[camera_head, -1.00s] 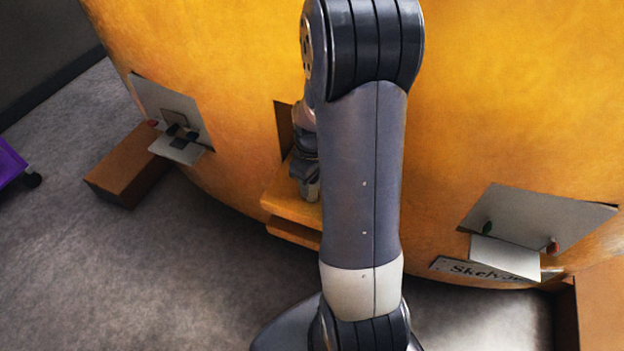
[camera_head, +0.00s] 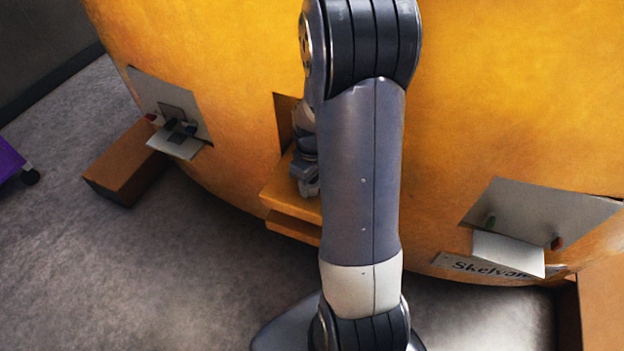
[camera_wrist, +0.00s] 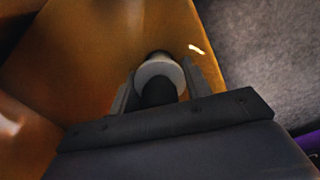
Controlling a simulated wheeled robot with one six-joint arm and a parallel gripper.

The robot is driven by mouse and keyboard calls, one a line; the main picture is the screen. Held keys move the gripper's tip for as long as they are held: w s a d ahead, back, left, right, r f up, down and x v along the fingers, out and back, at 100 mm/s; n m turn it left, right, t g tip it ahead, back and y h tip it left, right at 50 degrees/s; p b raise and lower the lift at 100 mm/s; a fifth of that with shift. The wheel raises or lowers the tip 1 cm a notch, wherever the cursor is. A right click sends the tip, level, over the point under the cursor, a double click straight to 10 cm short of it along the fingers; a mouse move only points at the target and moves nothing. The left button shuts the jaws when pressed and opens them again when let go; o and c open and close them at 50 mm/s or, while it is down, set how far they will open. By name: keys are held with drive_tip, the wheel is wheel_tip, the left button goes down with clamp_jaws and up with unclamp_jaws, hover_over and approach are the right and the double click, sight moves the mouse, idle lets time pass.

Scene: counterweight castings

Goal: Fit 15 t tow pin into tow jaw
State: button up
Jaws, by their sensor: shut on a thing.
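The tow jaw (camera_head: 285,191) is an orange block with an upper and a lower plate, standing out from the big orange casting; my arm hides its right part. My gripper (camera_head: 307,190) is at its upper plate, partly behind my arm. In the wrist view my gripper (camera_wrist: 160,86) is shut on the tow pin (camera_wrist: 157,92), which shows a dark upper part and a pale round collar. Orange jaw surface lies close around the collar. The pin's lower end is hidden, so I cannot tell how deep it sits.
A grey plate with small knobs and a ledge (camera_head: 178,145) is on the casting at left, another (camera_head: 510,252) at right above a name plate. A brown block (camera_head: 122,170) stands at left. A purple wheeled thing (camera_head: 10,162) is at the left edge. Grey floor is open in front.

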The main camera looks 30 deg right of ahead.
drive_tip(key=shift+f+b, duration=0.4)
drive_tip(key=shift+f, duration=0.1)
drive_tip(key=o, duration=1.2)
drive_tip(key=shift+c, duration=0.2)
wheel_tip(320, 180, up, 11)
drive_tip(key=shift+f+p, duration=0.1)
drive_tip(key=shift+p, duration=0.75)
drive_tip(key=shift+f, duration=0.1)
wheel_tip(320, 180, down, 11)
drive_tip(key=shift+r+b, duration=0.2)
drive_tip(key=shift+b, duration=0.65)
drive_tip(key=shift+r+p, duration=0.5)
drive_tip(key=shift+r, duration=0.05)
